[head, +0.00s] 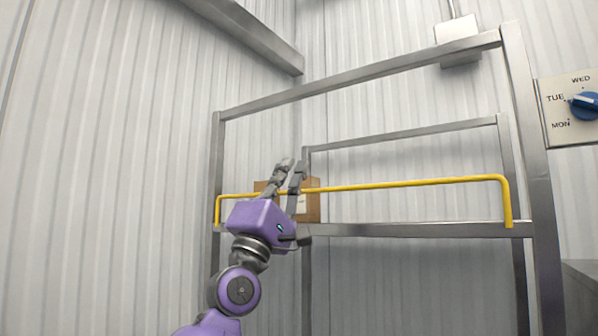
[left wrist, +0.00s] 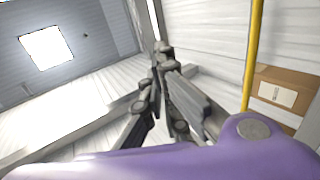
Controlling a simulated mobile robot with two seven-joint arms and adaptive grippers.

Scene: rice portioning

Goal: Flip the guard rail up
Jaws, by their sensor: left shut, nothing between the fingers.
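The yellow guard rail (head: 420,183) spans the front of the metal rack. Its bent ends meet the shelf's front beam and its long bar stands above that beam. My left gripper (head: 290,164) is shut and empty, pointing up, with its fingers reaching above the bar near the rail's left part. Whether it touches the bar is not clear. In the left wrist view the fingers (left wrist: 162,60) are left of the yellow rail (left wrist: 252,55), with a gap in the picture. My right gripper is not in view.
A cardboard box (head: 313,206) with a white label sits on the shelf behind the rail, partly hidden by my gripper. The rack's upright post (head: 537,190) and top beam (head: 370,74) frame the space. A day dial panel (head: 568,112) is at the right. The shelf's right part looks clear.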

